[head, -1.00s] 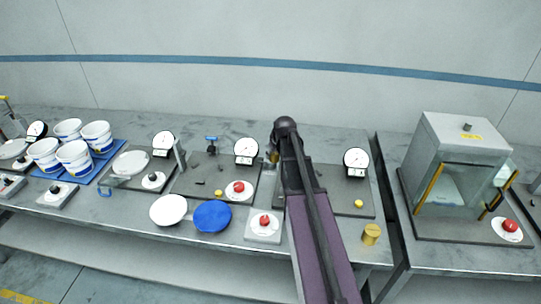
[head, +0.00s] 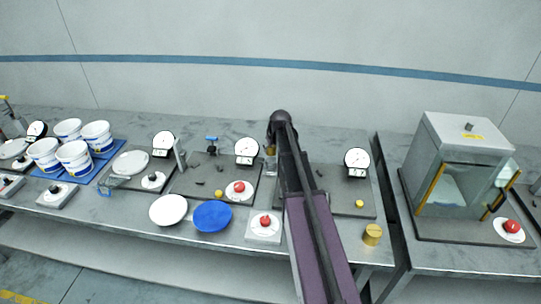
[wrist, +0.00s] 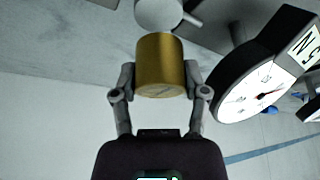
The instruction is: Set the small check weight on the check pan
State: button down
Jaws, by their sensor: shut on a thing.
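A brass cylindrical weight (wrist: 160,62) is held between the two fingers of my gripper (wrist: 158,80) in the wrist view. My gripper is shut on its sides. In the head view the brass weight (head: 271,150) is a small spot below the dark wrist of my arm, above the back of the bench. A pale round thing with a short stub (wrist: 160,12) shows just beyond the weight in the wrist view; I cannot tell whether it is the check pan or whether they touch. My arm hides part of the bench in the head view.
A larger-looking brass weight (head: 372,234) stands at the bench's front right. Dial gauges (head: 246,150) stand behind the scales; one dial (wrist: 258,88) is close beside my gripper. A white plate (head: 168,209) and a blue plate (head: 212,216) lie in front. A glass-fronted cabinet (head: 465,150) is at right.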

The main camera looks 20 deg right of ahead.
aim_at(271, 153)
jog(key=shift+f+b, duration=1.3)
jog(key=shift+f, duration=0.3)
jog(key=shift+s+f, duration=0.1)
jog(key=shift+f, duration=0.05)
jog(key=shift+c, duration=0.5)
grip_release()
jog(key=shift+r, duration=0.2)
jog(key=p+v, duration=1.1)
jog(key=v, duration=0.1)
